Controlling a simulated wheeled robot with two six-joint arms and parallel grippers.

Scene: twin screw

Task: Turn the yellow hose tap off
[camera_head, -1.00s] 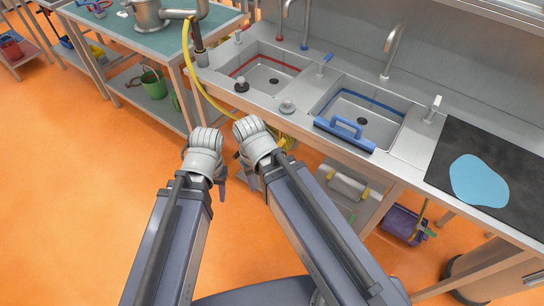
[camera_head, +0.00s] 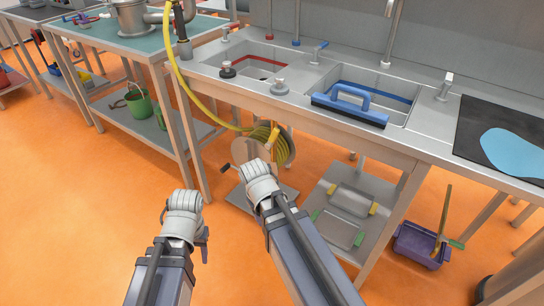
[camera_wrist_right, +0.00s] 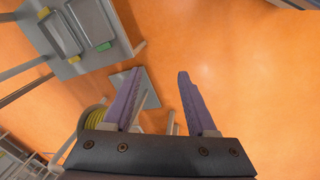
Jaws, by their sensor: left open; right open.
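The yellow hose (camera_head: 191,90) hangs from beside a vertical pipe at the sink counter's left end and runs down to a coil on a reel (camera_head: 285,148) below the counter. The coil also shows in the right wrist view (camera_wrist_right: 97,116). I cannot make out a tap handle on the hose. My left gripper (camera_head: 204,243) is low over the floor, left of the reel, mostly hidden by its wrist, and holds nothing I can see. My right gripper (camera_wrist_right: 159,73) is open and empty, in front of the reel; in the head view its wrist hides it.
The sink counter (camera_head: 420,116) holds two basins, several faucets and a blue squeegee (camera_head: 349,105). A lower shelf (camera_head: 378,205) with metal trays is right of the reel. A purple bucket (camera_head: 415,245) stands farther right. A green-topped table (camera_head: 95,35) is left. Open orange floor lies in front.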

